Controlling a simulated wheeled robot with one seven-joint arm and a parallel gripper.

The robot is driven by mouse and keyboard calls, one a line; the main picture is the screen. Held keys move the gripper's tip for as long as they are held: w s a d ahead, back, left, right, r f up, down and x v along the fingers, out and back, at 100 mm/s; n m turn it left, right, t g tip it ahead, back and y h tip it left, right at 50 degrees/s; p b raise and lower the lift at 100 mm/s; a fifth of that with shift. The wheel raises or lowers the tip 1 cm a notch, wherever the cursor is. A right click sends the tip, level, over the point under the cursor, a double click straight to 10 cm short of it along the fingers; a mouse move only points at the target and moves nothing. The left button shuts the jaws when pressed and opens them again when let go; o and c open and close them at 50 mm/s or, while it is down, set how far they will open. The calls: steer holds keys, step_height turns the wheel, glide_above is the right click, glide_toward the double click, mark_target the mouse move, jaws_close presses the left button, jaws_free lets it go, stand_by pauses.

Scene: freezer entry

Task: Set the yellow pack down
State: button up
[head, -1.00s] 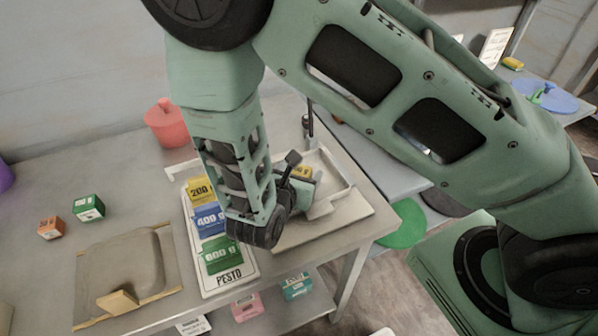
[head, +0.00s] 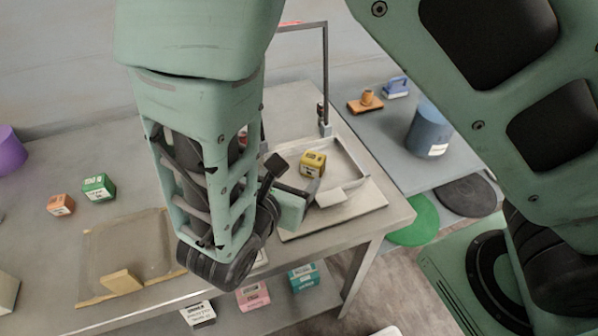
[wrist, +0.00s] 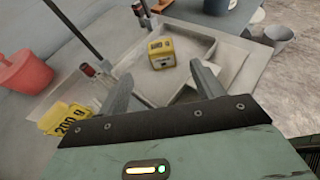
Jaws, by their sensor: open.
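The yellow pack (head: 312,163) sits upright in a shallow white tray (head: 352,150) on the table. It also shows in the wrist view (wrist: 161,53), beyond my fingertips and apart from them. My gripper (wrist: 160,80) is open and empty, its two fingers spread on the near side of the pack. In the head view my arm and wrist stand left of the tray and hide part of the table, with the gripper pointing right toward the tray.
A thin dark post frame (head: 325,80) rises behind the tray. A red lidded pot (wrist: 22,72) and a yellow 200 g card (wrist: 66,118) lie left in the wrist view. Green (head: 99,187) and orange (head: 61,204) packs stand on the left table. A blue cylinder (head: 428,135) stands at right.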

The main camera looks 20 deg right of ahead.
steer(key=s+d+r+m+g+y, duration=0.2)
steer(key=s+d+r+m+g, duration=0.25)
steer(key=s+m+g, duration=0.4)
steer(key=s+a+r+m+g+y, duration=0.1)
steer(key=s+a+r+m+y, duration=0.2)
steer(key=m+y, duration=0.5)
steer(key=s+r+m, duration=0.1)
steer(key=m, duration=0.2)
steer(key=shift+r, duration=0.3)
